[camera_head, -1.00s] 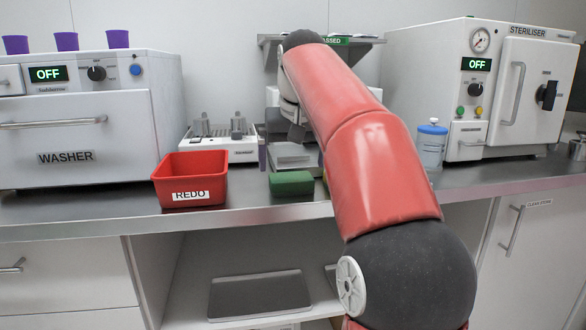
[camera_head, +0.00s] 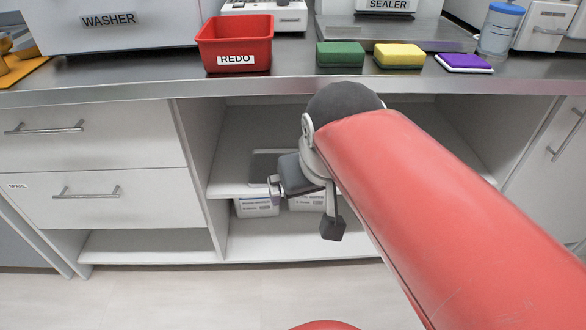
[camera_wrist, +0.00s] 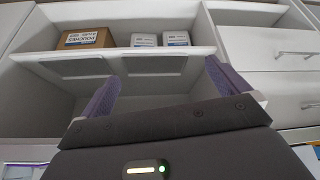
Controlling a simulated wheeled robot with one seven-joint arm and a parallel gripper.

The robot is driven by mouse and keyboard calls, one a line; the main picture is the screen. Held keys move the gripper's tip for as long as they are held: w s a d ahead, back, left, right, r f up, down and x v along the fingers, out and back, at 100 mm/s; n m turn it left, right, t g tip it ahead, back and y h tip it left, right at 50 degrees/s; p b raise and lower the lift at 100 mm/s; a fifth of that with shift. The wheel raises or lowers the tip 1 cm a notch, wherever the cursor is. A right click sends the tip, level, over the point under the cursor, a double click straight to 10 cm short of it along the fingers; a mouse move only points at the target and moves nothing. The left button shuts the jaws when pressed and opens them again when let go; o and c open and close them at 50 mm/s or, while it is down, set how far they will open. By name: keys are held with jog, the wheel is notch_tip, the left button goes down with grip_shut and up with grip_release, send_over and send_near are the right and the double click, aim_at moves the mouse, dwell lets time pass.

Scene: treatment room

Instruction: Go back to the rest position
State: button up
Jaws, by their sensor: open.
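My gripper (camera_head: 304,210) hangs low in front of the open cabinet below the counter, its fingers apart with nothing between them. In the wrist view my gripper (camera_wrist: 162,74) is also open and empty, its two purple-grey pads facing the cabinet shelves. My red arm reaches in from the lower right of the head view and hides part of the cabinet.
The counter edge (camera_head: 150,90) runs above my gripper. Shelves hold white boxes (camera_head: 257,205) and a carton (camera_wrist: 87,38).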

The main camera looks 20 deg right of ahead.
jog(key=s+f, duration=0.3)
jog(key=f, duration=0.2)
jog(key=shift+s+a+f+y, duration=0.3)
jog(key=shift+s+y, duration=0.1)
dwell(0.8)
